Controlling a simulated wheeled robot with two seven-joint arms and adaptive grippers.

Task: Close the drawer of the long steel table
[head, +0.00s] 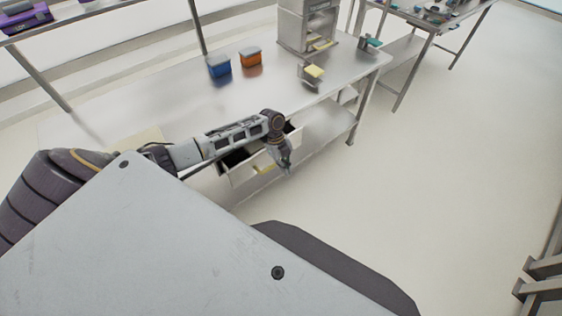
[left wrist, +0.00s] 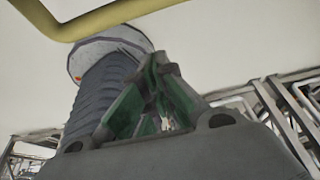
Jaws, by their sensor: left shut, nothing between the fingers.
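The long steel table (head: 296,98) runs across the upper middle of the head view. Its drawer (head: 238,177) is pulled out under the front edge, with a dark inside and a pale front. A yellow handle (head: 263,169) is on the drawer front. My left arm reaches across the drawer and hides part of it. My left gripper (head: 287,170) is shut and empty, pointing down just right of the handle. In the left wrist view its green fingers (left wrist: 155,62) meet at the tips. A yellow bar (left wrist: 110,18), likely the handle, crosses the top there. My right gripper is out of view.
A blue bin (head: 219,67) and an orange bin (head: 250,58) stand on the tabletop. A scale-like device (head: 311,74) and a steel cabinet (head: 300,28) are farther right. Another table (head: 440,22) stands at the back. The floor right of the table is clear.

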